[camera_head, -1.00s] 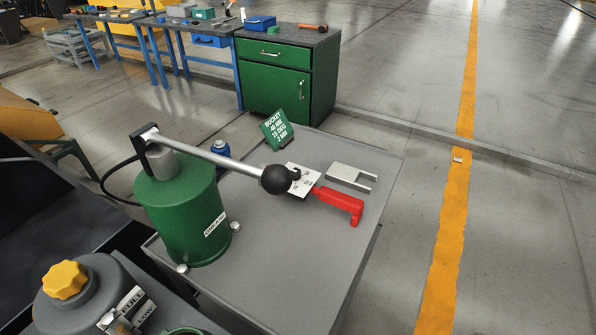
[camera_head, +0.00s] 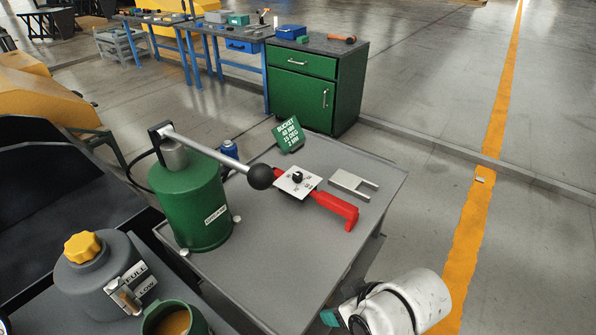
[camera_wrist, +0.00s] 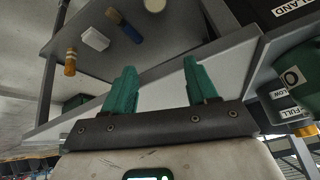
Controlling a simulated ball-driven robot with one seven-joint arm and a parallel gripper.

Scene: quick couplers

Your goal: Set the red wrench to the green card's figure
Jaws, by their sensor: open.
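The red wrench (camera_head: 337,207) lies on the grey cart top, its hooked jaw pointing right. A white plate with small marks and a black knob (camera_head: 297,182) sits at its left end; I cannot read its setting. The green card (camera_head: 288,135) stands tilted at the back of the cart, with white lines headed BUCKET; the figures are small, and one line looks like 15 DEG. My gripper is at the bottom right of the head view, one teal finger (camera_head: 330,317) showing, below and apart from the wrench. In the wrist view my gripper (camera_wrist: 162,78) is open and empty.
A green pump (camera_head: 190,205) has a long lever whose black ball end hangs close to the plate. A grey forked piece (camera_head: 352,185) lies behind the wrench. The cart's front right is clear. The wrist view shows a grey surface with a white block (camera_wrist: 96,39) and small cylinders.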

